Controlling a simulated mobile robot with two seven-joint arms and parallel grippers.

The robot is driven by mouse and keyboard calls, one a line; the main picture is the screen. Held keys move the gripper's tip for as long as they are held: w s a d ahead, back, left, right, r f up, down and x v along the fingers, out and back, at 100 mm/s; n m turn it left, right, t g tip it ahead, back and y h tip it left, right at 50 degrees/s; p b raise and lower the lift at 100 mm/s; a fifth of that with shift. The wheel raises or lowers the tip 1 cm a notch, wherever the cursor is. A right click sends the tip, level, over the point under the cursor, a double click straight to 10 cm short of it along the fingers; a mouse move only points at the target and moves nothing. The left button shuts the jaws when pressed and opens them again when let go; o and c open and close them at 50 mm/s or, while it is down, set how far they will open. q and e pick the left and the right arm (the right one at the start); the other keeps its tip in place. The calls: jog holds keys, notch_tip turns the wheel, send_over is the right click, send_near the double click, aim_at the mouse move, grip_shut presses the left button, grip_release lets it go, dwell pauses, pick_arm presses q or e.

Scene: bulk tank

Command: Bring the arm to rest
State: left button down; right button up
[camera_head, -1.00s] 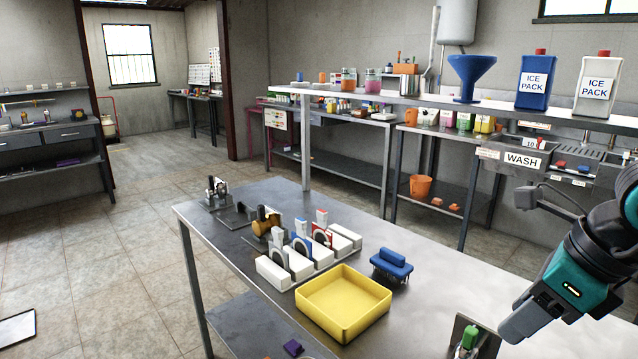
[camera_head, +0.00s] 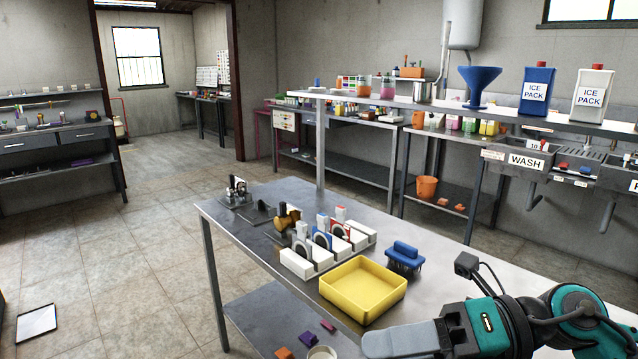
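My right arm comes in from the lower right, with teal and black links. Its grey gripper (camera_head: 402,341) points left over the near edge of the steel table (camera_head: 455,270), just in front of the yellow tray. It is seen from the side, so whether its fingers are open or shut cannot be told. No held object shows. My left gripper is not in view.
The empty yellow tray (camera_head: 366,319), a blue brush (camera_head: 405,255) and white holders (camera_head: 297,264) stand on the table. A shelf behind carries a blue funnel (camera_head: 478,84) and two ice packs (camera_head: 537,92). Open floor (camera_head: 130,265) lies to the left.

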jog(key=w+d+f+m+t+h+p, duration=0.1)
jog(key=w+d+f+m+t+h, duration=0.2)
jog(key=m+t, duration=0.8)
jog(key=w+d+f+m+t+h+p, duration=0.15)
jog(key=w+f+m+t, duration=0.35)
jog(key=m, duration=1)
jog(key=s+d+f+m+g+h, duration=0.2)
jog(key=s+f+m+h, duration=0.2)
jog(key=f, duration=0.7)
jog(key=s+d+f+m+g+h, duration=0.3)
jog(key=s+f+m+h, duration=0.2)
jog(key=s+f+m, duration=0.4)
jog(key=shift+s+d+f+p, duration=0.3)
jog(key=shift+f, duration=0.6)
